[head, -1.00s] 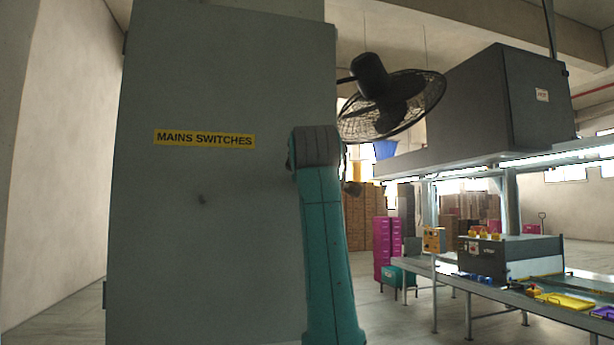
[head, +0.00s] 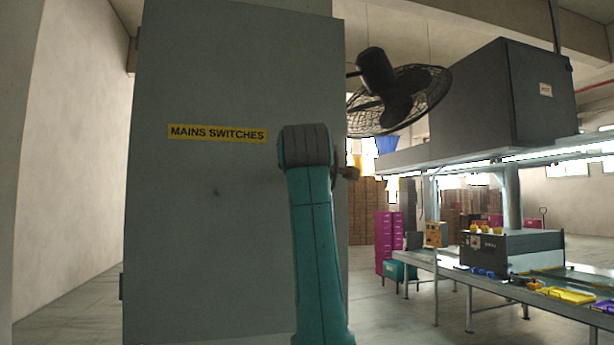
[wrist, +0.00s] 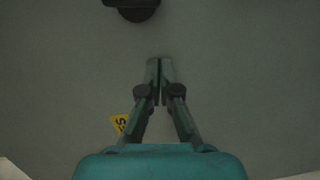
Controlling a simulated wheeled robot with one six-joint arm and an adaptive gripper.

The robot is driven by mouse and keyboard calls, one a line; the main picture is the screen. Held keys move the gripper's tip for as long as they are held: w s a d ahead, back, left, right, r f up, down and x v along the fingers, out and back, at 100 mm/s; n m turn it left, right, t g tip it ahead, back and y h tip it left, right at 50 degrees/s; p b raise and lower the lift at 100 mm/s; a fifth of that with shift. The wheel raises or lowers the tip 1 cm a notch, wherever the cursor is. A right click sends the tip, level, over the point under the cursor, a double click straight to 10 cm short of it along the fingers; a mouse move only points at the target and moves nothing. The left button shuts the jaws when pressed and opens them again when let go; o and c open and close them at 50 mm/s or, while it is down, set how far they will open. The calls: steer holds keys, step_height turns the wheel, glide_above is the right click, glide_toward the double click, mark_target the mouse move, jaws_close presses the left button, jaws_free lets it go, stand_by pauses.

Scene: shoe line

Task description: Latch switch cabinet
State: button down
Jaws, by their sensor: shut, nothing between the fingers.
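The switch cabinet (head: 190,250) is a tall grey box with a flat front, seen close in the head view. A yellow "MAINS SWITCHES" label (head: 217,133) is on its front, and a corner of the label (wrist: 119,123) shows in the wrist view. The front looks flush; whether it is latched cannot be told. My gripper (wrist: 160,62) is shut and empty, with its fingertips over the grey surface; contact cannot be told. A dark knob or handle (wrist: 138,10) is just beyond the fingertips, cut by the top edge.
A black fan (head: 385,85) hangs right of the cabinet. A bench (head: 450,268) with a dark machine and coloured trays stands at the right, below a large grey housing (head: 490,100). Pink crates (head: 386,240) stand behind. Floor is open between cabinet and bench.

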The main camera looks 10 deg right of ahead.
steer(key=s+a, duration=0.1)
steer(key=s, duration=0.7)
steer(key=shift+s+r, duration=0.2)
steer(key=shift+s, duration=0.2)
steer(key=shift+a, duration=0.1)
